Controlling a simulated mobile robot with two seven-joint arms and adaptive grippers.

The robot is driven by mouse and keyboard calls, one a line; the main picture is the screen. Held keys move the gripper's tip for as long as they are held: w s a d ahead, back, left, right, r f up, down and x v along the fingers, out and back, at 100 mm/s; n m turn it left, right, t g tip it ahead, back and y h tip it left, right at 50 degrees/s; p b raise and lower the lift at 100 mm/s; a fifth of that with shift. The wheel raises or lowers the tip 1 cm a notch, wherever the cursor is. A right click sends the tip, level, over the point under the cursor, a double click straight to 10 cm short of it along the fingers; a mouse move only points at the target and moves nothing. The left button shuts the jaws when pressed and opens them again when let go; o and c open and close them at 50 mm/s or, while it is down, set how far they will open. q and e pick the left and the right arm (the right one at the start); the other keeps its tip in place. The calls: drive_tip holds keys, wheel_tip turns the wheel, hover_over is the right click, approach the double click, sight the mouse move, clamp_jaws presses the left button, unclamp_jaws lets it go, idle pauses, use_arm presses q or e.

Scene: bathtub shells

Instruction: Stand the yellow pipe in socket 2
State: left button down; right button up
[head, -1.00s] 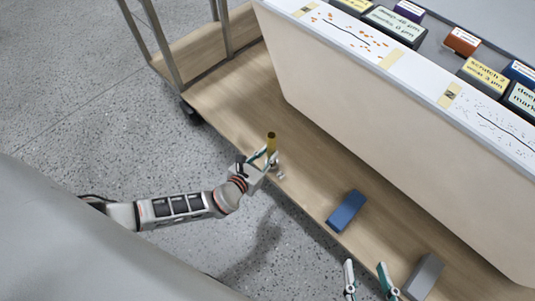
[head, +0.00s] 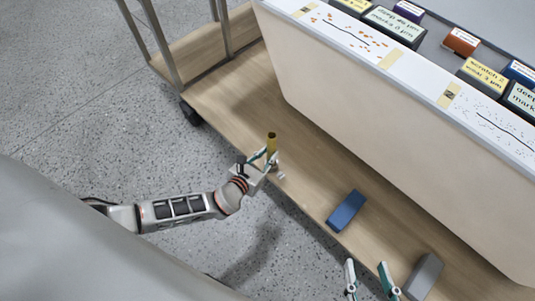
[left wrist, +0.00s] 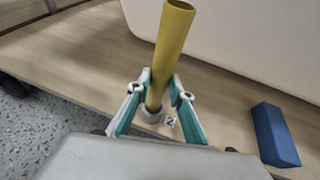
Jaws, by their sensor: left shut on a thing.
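The yellow pipe (head: 271,142) stands about upright in my left gripper (head: 265,160) over the long wooden shelf. In the left wrist view, the yellow pipe (left wrist: 171,50) runs up between the fingers of my left gripper (left wrist: 160,92), which are shut on it. Its lower end meets a pale round socket (left wrist: 152,116); how deep it sits inside cannot be told. A small white tag (left wrist: 170,122) beside the socket bears a mark like a 2 on its side. My right gripper (head: 369,274) is open and empty at the bottom of the head view.
A blue block (head: 346,210) and a grey block (head: 424,276) lie on the wooden shelf (head: 310,190). A tall cream panel (head: 400,150) rises behind, with labelled blocks on top. Metal posts (head: 160,45) stand at upper left. Bare shelf lies left of the pipe.

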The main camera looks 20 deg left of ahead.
use_arm(q)
drive_tip(key=shift+w, duration=0.1)
use_arm(e)
drive_tip(key=shift+f, duration=0.1)
use_arm(q)
drive_tip(key=shift+f, duration=0.25)
use_arm(e)
drive_tip(key=shift+s+f, duration=0.2)
drive_tip(key=shift+f, duration=0.15)
use_arm(q)
drive_tip(key=shift+f+b, duration=0.1)
drive_tip(key=shift+b, duration=0.2)
use_arm(e)
drive_tip(key=shift+s+f, duration=0.15)
drive_tip(key=shift+f, duration=0.05)
